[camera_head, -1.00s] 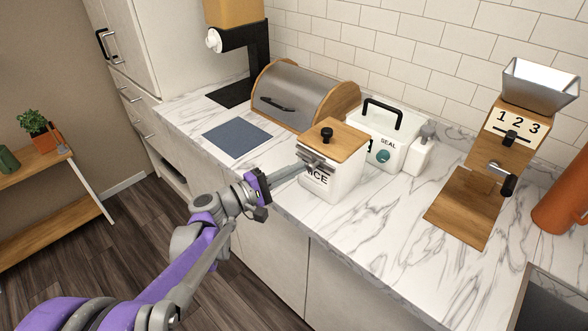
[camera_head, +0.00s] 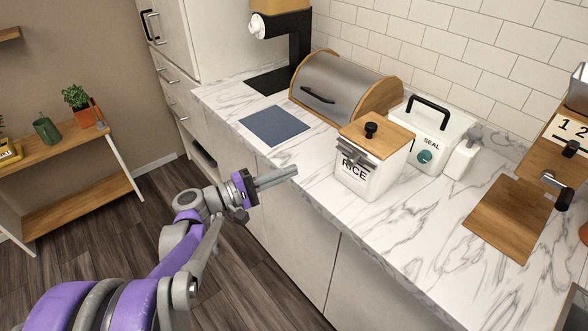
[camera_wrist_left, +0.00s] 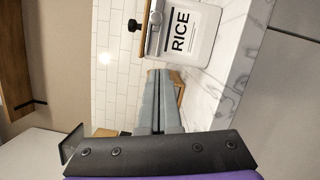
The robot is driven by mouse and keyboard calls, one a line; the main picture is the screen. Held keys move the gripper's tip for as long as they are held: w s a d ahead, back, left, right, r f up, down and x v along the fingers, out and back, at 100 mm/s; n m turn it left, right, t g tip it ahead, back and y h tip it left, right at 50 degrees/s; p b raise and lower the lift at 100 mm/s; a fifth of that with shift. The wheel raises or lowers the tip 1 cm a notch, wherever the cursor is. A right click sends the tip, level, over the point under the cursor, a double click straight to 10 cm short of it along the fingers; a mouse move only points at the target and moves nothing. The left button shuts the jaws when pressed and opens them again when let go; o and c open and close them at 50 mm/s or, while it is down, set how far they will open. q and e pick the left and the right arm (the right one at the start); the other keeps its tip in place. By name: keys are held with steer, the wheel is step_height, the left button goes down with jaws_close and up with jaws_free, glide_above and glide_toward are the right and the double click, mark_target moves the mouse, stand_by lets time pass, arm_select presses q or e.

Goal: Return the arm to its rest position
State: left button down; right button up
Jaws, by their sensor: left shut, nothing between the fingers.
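My left arm comes in from the lower left of the head view. Its gripper (camera_head: 294,171) is shut and empty, in the air at the counter's front edge, to the left of the rice canister and apart from it. In the left wrist view the two grey fingers (camera_wrist_left: 157,74) lie together with nothing between them. The white rice canister (camera_head: 353,176) stands upright on the counter, its wooden lid with a black knob in place; it also shows at the top of the left wrist view (camera_wrist_left: 190,45). My right gripper is in neither view.
The marble counter (camera_head: 310,206) also bears a bread box (camera_head: 331,85), a blue mat (camera_head: 274,126), a white SEAL box (camera_head: 424,141) and a wooden dispenser (camera_head: 507,217). A shelf with a plant (camera_head: 76,97) stands at the left. The floor between is clear.

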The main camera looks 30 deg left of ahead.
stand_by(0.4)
arm_select(q)
steer(key=s+d+f+m+g+y+p, duration=0.2)
steer(key=s+d+f+m+g, duration=0.15)
steer(key=d, duration=0.35)
steer(key=s+d+f+m+g+y+p, duration=0.1)
steer(key=s+d+f+m+g+p, duration=0.15)
steer(key=s+d+f+g, duration=0.35)
steer(key=s+a+m+y+p, duration=0.2)
steer(key=s+m+y+p, duration=0.1)
steer(key=s+m+y, duration=0.4)
steer(key=shift+s+r+m+g+y, duration=0.35)
steer(key=shift+s+m, duration=0.25)
steer(key=shift+s, duration=0.15)
